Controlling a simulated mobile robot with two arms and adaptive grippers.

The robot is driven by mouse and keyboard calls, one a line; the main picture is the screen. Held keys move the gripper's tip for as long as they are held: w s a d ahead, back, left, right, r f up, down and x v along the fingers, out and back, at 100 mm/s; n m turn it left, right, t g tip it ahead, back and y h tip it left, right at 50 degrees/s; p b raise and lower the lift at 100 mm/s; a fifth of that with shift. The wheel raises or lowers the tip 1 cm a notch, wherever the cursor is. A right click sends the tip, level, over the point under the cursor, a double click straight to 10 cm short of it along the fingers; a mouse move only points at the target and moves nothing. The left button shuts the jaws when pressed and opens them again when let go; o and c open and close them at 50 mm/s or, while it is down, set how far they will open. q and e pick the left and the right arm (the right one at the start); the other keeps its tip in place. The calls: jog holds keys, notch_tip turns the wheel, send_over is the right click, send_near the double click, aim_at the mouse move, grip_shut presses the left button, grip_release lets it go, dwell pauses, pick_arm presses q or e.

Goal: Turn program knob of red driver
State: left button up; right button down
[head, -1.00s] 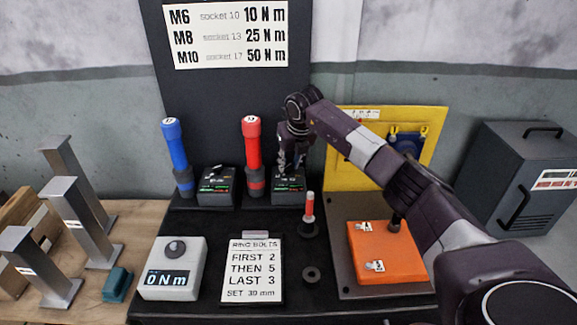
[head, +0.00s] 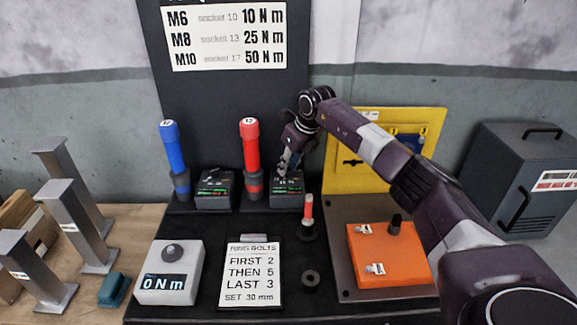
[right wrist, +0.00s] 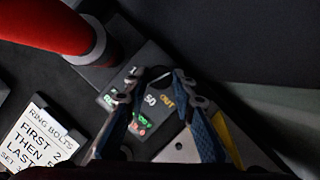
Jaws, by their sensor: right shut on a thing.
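The red driver (head: 250,152) stands upright in its holder at the back of the black bench. Its dark control box (head: 287,188) sits just to its right, with small lit lettering on top. My right gripper (head: 284,174) points down onto this box. In the right wrist view the two fingertips (right wrist: 162,74) are closed in on the small dark program knob, which they mostly hide. Printed marks including "50" and "OUT" show beside the fingertips on the box (right wrist: 112,98). The red driver (right wrist: 42,28) fills the upper left there. My left gripper is out of view.
A blue driver (head: 173,160) with its own box (head: 214,190) stands to the left. A yellow panel (head: 378,178) and orange block (head: 388,255) lie to the right. A torque meter (head: 169,272) reads 0 N m.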

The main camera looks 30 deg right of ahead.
jog(key=c, duration=1.6)
grip_release()
jog(key=shift+r, duration=0.1)
jog(key=v, duration=1.2)
jog(key=shift+d, duration=0.1)
